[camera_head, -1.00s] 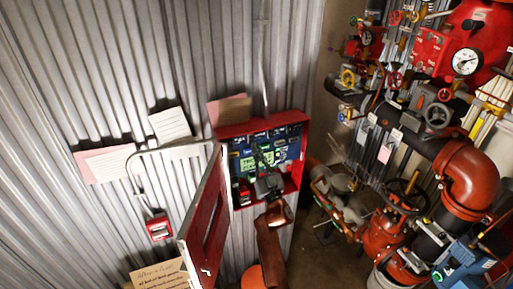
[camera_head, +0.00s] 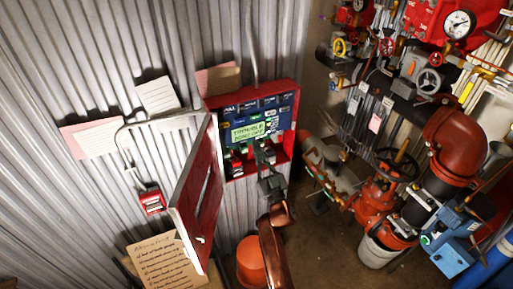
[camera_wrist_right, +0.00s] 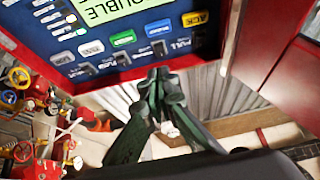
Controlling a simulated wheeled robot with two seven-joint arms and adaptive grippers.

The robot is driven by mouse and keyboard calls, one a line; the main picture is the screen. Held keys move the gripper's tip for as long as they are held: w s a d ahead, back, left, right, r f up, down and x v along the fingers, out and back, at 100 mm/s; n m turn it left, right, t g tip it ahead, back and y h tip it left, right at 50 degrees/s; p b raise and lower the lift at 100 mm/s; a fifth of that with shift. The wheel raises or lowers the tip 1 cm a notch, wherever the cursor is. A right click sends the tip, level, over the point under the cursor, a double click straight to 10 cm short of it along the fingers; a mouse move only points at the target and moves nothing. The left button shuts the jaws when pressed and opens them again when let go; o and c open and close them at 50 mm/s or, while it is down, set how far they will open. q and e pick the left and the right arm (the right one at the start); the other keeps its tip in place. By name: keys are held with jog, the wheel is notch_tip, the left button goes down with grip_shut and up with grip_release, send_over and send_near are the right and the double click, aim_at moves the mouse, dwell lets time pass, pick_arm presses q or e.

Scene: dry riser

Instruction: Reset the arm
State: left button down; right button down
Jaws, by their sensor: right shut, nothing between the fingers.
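My right arm reaches up from the bottom of the head view to a red alarm panel box (camera_head: 297,112) on the corrugated wall. My right gripper (camera_head: 266,158) is shut and empty, just below the panel's green display (camera_head: 248,132). In the right wrist view the fingertips (camera_wrist_right: 160,75) meet in front of the lower edge of the blue panel face (camera_wrist_right: 75,40), near a row of coloured buttons and small switches. I cannot tell whether they touch it. The display reads "TROUBLE". My left gripper is not in view.
The panel's red door (camera_head: 200,195) hangs open to the left. A red pull station (camera_head: 152,201) is on the wall. A handwritten board (camera_head: 165,265) and an orange rounded object (camera_head: 250,262) are below. Red pipes, a black handwheel (camera_head: 398,165) and gauges (camera_head: 458,24) crowd the right.

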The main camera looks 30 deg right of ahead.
jog(key=shift+f, duration=0.1)
notch_tip(320, 180, down, 27)
jog(key=w+a+g+b, duration=0.1)
jog(key=w+g+b, duration=0.1)
jog(key=g, duration=0.3)
jog(key=s+a+f+g, duration=0.1)
jog(key=s+f+g, duration=0.3)
jog(key=f, duration=1)
jog(key=s+f+g, duration=0.2)
jog(key=s+f, duration=0.4)
jog(key=f, duration=0.8)
jog(key=s+f+n+g+y+b, duration=0.15)
jog(key=s+f+g, duration=0.45)
jog(key=s+f, duration=1.6)
jog(key=s+d+f+g+b, duration=0.1)
jog(key=s+f+g, duration=0.2)
jog(key=s, duration=1.2)
jog(key=s+f+g+b, duration=0.1)
jog(key=s+f+g, duration=0.2)
jog(key=s+f, duration=0.5)
jog(key=s, duration=0.7)
jog(key=shift+s+d+f, duration=0.35)
jog(key=shift+d, duration=0.05)
